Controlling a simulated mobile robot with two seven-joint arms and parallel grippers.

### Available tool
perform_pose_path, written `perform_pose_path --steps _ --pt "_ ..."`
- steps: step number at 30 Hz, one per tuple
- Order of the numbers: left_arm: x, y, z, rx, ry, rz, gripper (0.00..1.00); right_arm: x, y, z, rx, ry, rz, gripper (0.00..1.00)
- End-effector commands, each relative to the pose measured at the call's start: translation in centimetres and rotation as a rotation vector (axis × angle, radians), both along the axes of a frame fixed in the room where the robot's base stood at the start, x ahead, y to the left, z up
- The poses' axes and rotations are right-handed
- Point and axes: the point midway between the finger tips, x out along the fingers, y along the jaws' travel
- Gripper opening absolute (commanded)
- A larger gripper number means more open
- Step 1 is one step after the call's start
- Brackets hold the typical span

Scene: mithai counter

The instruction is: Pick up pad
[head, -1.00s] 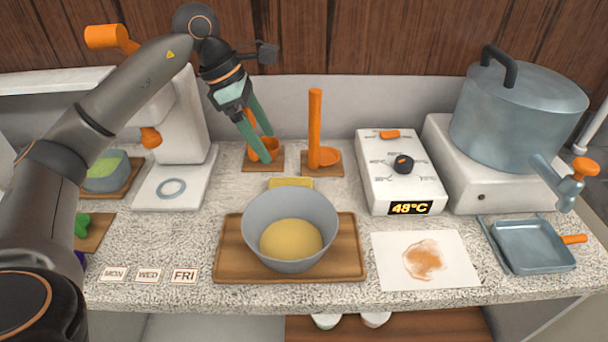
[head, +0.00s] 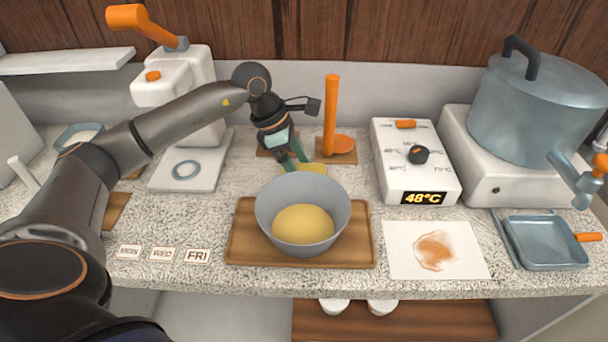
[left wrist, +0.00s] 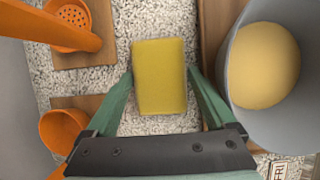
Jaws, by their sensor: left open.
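The yellow pad (left wrist: 159,72) lies flat on the speckled counter between the grey bowl and the orange tools. In the head view only part of the pad (head: 313,168) shows behind the bowl's rim. My left gripper (head: 297,160) is just above the pad. In the left wrist view the green fingers of my left gripper (left wrist: 160,85) are open, one on each side of the pad's near part, with nothing held. My right gripper is in neither view.
The grey bowl (head: 272,212) with yellow dough stands on a wooden tray (head: 240,244) close to the pad. Orange tools (head: 331,115) stand on wooden bases behind it. A white control box (head: 400,170) is to the right, beside a large pot (head: 530,110).

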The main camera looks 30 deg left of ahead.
Motion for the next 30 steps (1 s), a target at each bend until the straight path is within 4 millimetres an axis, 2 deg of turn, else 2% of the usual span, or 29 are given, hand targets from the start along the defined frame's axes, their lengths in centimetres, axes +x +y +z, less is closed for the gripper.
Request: perform_pose_path --steps 29,30 --pt "0.03 0.0 -0.51 0.0 -0.001 0.0 0.89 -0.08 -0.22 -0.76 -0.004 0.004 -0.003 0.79" --pt "0.03 0.0 -0.51 0.0 -0.001 0.0 0.86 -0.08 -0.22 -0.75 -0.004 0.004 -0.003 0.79"
